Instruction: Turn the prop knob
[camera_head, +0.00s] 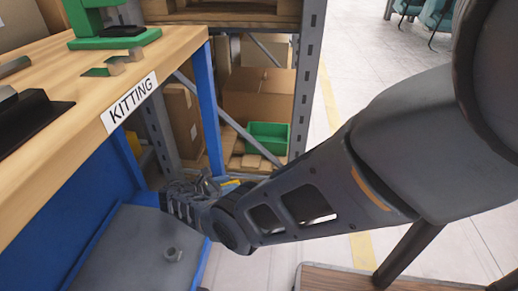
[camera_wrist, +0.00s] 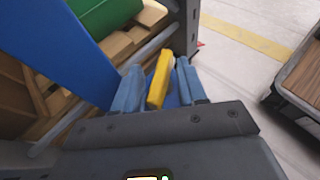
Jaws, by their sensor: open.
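A small grey knob (camera_head: 173,254) sits on a dark grey flat panel (camera_head: 125,258) at the lower left of the head view. It looks like the knob named in the task, but I cannot be sure. My gripper (camera_head: 183,197) is above and beyond that knob, apart from it. In the wrist view my gripper (camera_wrist: 158,66) has blue fingers standing apart. A yellow bar (camera_wrist: 160,78) shows between them, and I cannot tell whether it touches them. A yellow bit also shows beside my gripper in the head view (camera_head: 230,183). The grey knob does not show in the wrist view.
A wooden bench (camera_head: 75,95) with a KITTING label (camera_head: 132,100) and blue legs stands at left. A metal rack (camera_head: 304,90) with cardboard boxes (camera_head: 258,97) and a green bin (camera_head: 267,136) is close beyond my gripper.

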